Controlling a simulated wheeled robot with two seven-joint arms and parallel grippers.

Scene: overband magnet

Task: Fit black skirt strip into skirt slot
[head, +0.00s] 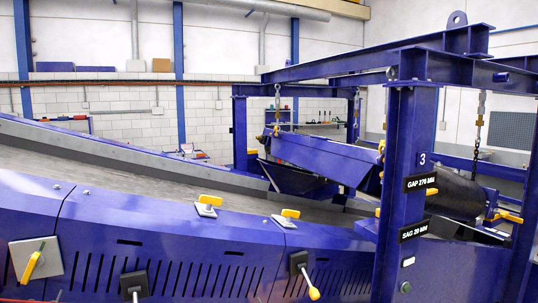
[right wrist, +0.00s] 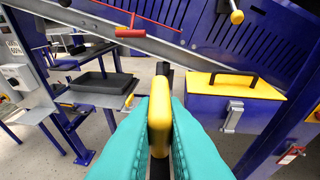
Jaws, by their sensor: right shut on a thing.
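In the right wrist view my right gripper (right wrist: 159,112) has two teal fingers shut on a yellow grip (right wrist: 159,108). A black piece (right wrist: 162,69) shows beyond the grip, and black also shows below it between the fingers. This may be the black skirt strip, but its full length and ends are hidden. I cannot pick out the skirt slot for certain in either view. Neither gripper shows in the head view, and my left gripper is not in view.
A blue box with a yellow lid (right wrist: 205,84) stands right of the gripper. A black tray (right wrist: 103,86) lies on a bench at left, and a red T-handle (right wrist: 130,32) hangs above. The head view shows the blue conveyor side (head: 170,240) and a blue frame post (head: 405,210).

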